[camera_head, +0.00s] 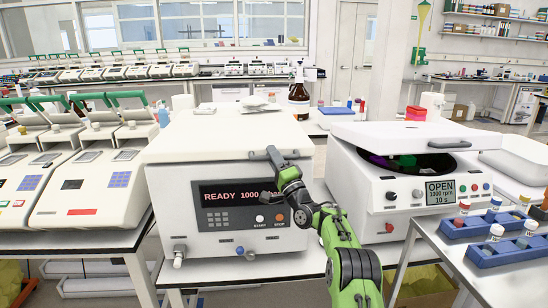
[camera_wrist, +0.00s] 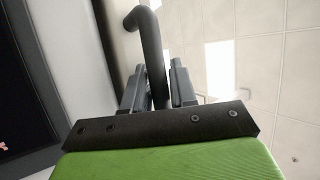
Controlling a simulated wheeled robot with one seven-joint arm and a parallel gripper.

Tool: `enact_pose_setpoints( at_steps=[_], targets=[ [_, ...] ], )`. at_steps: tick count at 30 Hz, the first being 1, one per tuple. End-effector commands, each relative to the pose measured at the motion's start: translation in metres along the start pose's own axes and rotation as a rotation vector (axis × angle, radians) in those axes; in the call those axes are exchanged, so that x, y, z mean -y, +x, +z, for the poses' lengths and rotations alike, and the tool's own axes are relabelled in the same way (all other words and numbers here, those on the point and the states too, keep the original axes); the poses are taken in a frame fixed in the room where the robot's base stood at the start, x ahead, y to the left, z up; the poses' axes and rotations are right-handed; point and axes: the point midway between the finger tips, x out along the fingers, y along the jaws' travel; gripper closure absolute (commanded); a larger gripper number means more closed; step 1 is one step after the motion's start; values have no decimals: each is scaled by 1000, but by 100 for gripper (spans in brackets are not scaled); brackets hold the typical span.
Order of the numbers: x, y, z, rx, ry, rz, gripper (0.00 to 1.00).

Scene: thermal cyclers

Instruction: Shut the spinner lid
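The white spinner (camera_head: 182,213) at the middle left has its white lid (camera_head: 205,137) lying down on its body. Its dark display (camera_head: 222,195) reads READY 1000, the rest hidden by my arm. A dark lid handle stands at the front; it shows in the wrist view as a bent bar (camera_wrist: 147,45). My gripper (camera_head: 272,155) is at the lid's front edge. In the wrist view my gripper's two grey fingers (camera_wrist: 157,85) stand close on either side of the bar and appear shut on it, though the contact is partly hidden.
A second white machine (camera_head: 365,190) on the right has its lid (camera_head: 405,134) raised and its display (camera_head: 440,191) reads OPEN. Blue tube racks (camera_head: 478,227) stand at the right. Thermal cyclers (camera_head: 95,185) stand at the left. A brown bottle (camera_head: 299,95) is behind.

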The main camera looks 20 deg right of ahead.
Motion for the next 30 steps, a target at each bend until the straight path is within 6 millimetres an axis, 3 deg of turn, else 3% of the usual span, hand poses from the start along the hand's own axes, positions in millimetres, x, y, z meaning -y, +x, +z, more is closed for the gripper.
enact_pose_setpoints(
  at_steps=[1, 8, 19, 23, 29, 30],
  targets=[
    [-8, -2, 5, 11, 14, 18, 71],
    [-7, -24, 3, 10, 12, 16, 71],
    [-4, -112, -2, -6, 5, 10, 71],
    [-8, -123, -4, -11, 10, 23, 71],
    [1, -136, -3, -5, 6, -1, 71],
    [-2, -145, -3, -6, 6, 5, 71]
  ],
)
